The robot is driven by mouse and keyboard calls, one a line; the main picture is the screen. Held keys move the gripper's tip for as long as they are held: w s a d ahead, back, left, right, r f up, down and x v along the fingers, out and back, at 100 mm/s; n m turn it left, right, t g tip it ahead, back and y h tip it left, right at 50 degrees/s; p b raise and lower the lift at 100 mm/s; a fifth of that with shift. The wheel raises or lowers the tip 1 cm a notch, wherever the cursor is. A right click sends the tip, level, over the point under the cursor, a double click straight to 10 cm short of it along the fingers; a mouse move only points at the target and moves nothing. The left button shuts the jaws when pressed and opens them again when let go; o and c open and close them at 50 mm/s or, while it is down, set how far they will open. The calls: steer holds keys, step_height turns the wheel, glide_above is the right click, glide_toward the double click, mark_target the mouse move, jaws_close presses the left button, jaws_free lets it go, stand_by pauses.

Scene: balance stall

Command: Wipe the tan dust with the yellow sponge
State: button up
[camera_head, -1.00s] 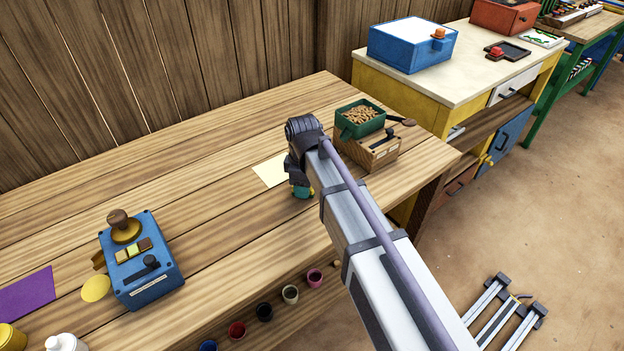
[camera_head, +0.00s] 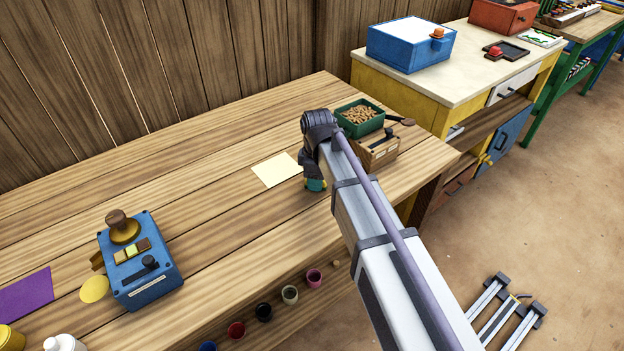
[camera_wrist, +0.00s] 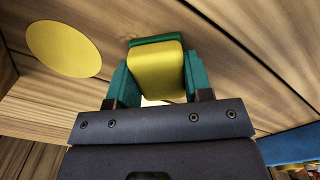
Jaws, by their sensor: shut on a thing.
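My gripper (camera_head: 315,186) is low over the wooden table, right of a pale cream sheet (camera_head: 276,170). In the wrist view, its teal fingers (camera_wrist: 155,85) are shut on the yellow sponge (camera_wrist: 156,70), which has a green layer at its far edge. In the head view, the sponge is mostly hidden by my arm and fingers. I cannot tell whether it touches the table. I cannot make out tan dust with certainty in either view. A flat yellow disc (camera_wrist: 65,48) lies on the wood in the wrist view, apart from the sponge.
A blue box with a knob (camera_head: 140,262) and a yellow disc (camera_head: 95,289) are at left. Several small cups line the front.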

mark_target(303, 192)
steer(key=shift+w+d, duration=1.9)
steer(key=shift+d, duration=0.25)
steer(key=shift+s+d+r, duration=0.1)
steer(key=shift+s, duration=0.1)
steer(key=shift+s+a, duration=1.15)
steer(key=shift+a, duration=0.1)
steer(key=shift+s+a, duration=1.15)
steer(key=shift+a, duration=0.3)
steer(key=shift+s+a+f, duration=0.2)
steer(key=shift+s+a, duration=0.8)
steer(key=shift+a+r, duration=0.1)
steer(key=shift+r, duration=0.05)
steer(key=shift+a, duration=0.15)
steer(key=shift+w+d, duration=1.65)
steer(key=shift+d, duration=0.3)
steer(key=shift+w+d, duration=1.65)
steer(key=shift+d, duration=0.3)
